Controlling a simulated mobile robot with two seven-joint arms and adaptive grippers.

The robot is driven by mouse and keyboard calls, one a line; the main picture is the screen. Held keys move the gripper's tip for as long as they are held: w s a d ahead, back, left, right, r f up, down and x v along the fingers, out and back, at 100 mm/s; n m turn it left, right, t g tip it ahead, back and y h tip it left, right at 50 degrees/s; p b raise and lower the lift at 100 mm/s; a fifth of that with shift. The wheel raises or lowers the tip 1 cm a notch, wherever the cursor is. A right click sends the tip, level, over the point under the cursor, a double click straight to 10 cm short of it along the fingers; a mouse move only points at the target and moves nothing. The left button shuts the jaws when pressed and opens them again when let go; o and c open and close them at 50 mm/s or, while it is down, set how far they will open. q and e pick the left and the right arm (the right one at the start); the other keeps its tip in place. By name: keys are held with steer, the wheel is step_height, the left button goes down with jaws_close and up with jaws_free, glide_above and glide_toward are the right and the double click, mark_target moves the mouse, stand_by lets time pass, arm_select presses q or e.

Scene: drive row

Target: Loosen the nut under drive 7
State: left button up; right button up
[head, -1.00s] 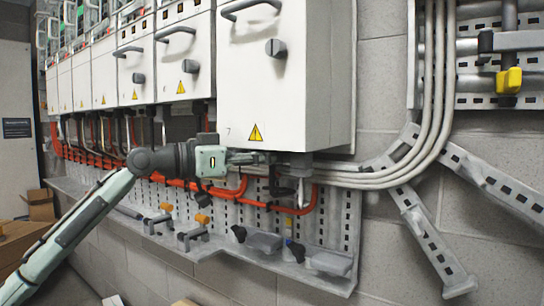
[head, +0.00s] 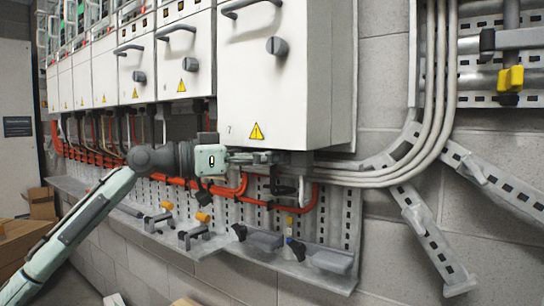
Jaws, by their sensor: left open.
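The drive marked 7 (head: 272,95) is the large white box nearest me, with a grey knob and a yellow warning triangle on its front. My left gripper (head: 272,158) is just under its bottom edge, reaching in from the left. Its fingers are open and lie close to the grey fitting (head: 298,162) under the drive. The nut itself is too small and too dark to make out, and I cannot tell whether the fingers are around it or beside it. My right gripper is not in view.
Orange cables (head: 235,190) and grey conduits (head: 385,176) run close under the drive. A perforated metal shelf (head: 275,262) below carries several clamp-like tools. More white drives (head: 137,65) stand in a row to the left. Cardboard boxes (head: 42,204) sit at lower left.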

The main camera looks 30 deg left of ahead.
arm_select(q)
steer(key=v, duration=1.2)
steer(key=shift+f, duration=0.1)
